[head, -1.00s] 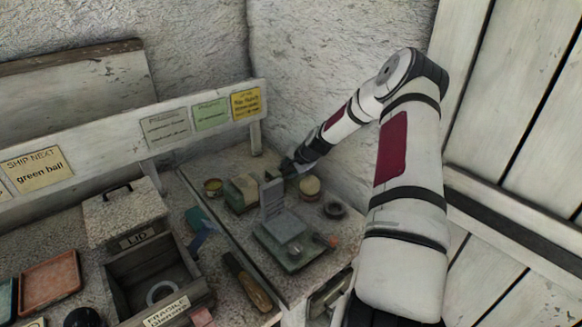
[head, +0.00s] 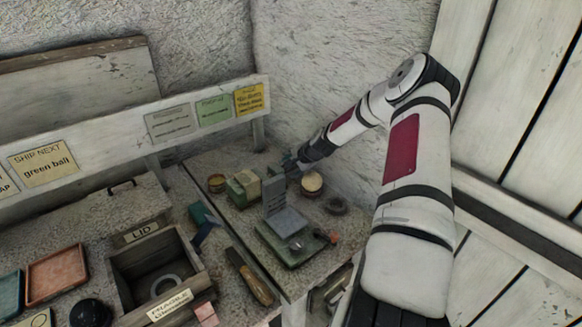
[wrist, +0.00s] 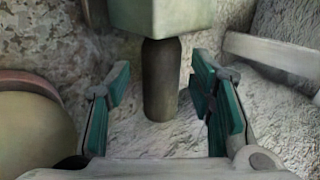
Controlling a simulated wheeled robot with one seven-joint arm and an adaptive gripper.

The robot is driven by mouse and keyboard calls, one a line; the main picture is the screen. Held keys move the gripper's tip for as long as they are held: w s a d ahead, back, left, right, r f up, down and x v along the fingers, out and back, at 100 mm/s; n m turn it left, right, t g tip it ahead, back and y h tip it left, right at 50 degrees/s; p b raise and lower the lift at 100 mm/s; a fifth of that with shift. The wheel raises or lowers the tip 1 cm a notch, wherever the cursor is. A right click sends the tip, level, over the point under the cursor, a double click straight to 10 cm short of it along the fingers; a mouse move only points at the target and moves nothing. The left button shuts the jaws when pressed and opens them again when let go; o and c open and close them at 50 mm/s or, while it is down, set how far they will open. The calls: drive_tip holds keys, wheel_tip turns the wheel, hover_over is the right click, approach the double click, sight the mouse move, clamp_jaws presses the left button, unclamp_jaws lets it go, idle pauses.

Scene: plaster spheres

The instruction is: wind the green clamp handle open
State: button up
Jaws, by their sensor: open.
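The green clamp (head: 243,187) stands on the bench near the back wall, a pale green block in the head view. In the wrist view the green block (wrist: 160,14) is at the top, with a dark upright cylinder (wrist: 161,85) below it that looks like its handle. My gripper (wrist: 160,70) is open, with one teal-padded finger on each side of the cylinder and visible gaps on both sides. In the head view my gripper (head: 290,165) is beside the clamp, at its right, and its fingertips are hard to make out.
A round cream-topped pot (head: 312,182) stands close to the right of my gripper. A dark ring (head: 336,206) lies farther right. A grey-green device with an upright plate (head: 287,220) stands in front. The rough wall is close behind.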

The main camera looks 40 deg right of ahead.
drive_tip(key=v, duration=1.2)
drive_tip(key=w+d+g+b, duration=0.1)
drive_tip(key=w+g+b, duration=0.1)
drive_tip(key=b, duration=0.2)
drive_tip(key=w+d+g+b, duration=0.1)
drive_tip(key=w+g+b, duration=0.1)
drive_tip(key=w+b, duration=0.1)
drive_tip(key=w+d+g+b, duration=0.2)
drive_tip(key=b, duration=0.3)
drive_tip(key=shift+w+r, duration=0.2)
drive_tip(key=shift+r, duration=0.15)
wheel_tip(320, 180, up, 4)
drive_tip(key=g+b, duration=0.1)
drive_tip(key=b, duration=0.1)
drive_tip(key=f, duration=0.4)
drive_tip(key=w+f, duration=0.1)
drive_tip(key=f, duration=0.8)
drive_tip(key=shift+w+a+f, duration=0.2)
drive_tip(key=shift+w+a, duration=0.05)
drive_tip(key=shift+a, duration=0.1)
drive_tip(key=shift+c, duration=0.3)
